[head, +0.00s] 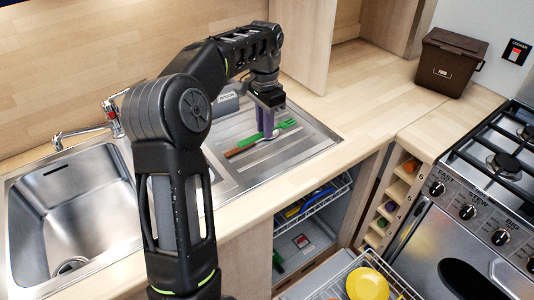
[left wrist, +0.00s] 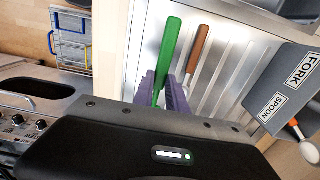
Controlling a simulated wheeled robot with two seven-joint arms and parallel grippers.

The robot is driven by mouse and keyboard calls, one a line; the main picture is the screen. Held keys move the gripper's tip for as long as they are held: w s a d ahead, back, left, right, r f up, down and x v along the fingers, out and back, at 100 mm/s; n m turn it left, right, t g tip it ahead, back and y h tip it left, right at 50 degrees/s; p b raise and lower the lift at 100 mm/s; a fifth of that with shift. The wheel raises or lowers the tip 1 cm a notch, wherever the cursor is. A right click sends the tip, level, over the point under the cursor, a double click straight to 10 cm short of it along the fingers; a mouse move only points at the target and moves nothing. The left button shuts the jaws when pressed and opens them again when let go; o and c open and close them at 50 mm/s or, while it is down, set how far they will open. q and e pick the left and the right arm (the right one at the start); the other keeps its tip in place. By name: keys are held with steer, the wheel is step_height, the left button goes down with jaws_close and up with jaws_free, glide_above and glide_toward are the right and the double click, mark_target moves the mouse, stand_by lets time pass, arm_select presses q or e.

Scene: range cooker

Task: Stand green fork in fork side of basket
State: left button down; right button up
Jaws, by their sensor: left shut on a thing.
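The green fork (head: 285,124) is at the ribbed steel drainer, tines to the right; its green handle (left wrist: 168,50) shows in the left wrist view. My left gripper (head: 265,134) points down with its purple fingers shut on the fork, at or just above the drainer. In the left wrist view the fingers (left wrist: 165,92) flank the handle. The grey basket (left wrist: 285,88) has FORK and SPOON labels; in the head view it (head: 226,104) stands behind the drainer, partly hidden by my arm. My right gripper is out of view.
A brown-handled utensil (head: 240,151) lies beside the fork on the drainer (head: 300,146). A spoon (left wrist: 306,148) shows at the basket's spoon side. The sink (head: 75,220) is left, an open dishwasher rack (head: 325,195) below, and a brown box (head: 450,62) on the right counter.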

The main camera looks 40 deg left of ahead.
arm_select(q)
glide_above(265, 159)
step_height(265, 159, down, 5)
steer(key=shift+w, duration=0.1)
step_height(265, 159, down, 4)
steer(key=shift+r+p, duration=0.25)
steer(key=shift+p, duration=0.3)
steer(key=shift+f, duration=0.1)
steer(key=shift+f, duration=0.1)
steer(key=shift+f, duration=0.15)
steer(key=c, duration=1.3)
jaws_free()
steer(key=shift+c, duration=0.2)
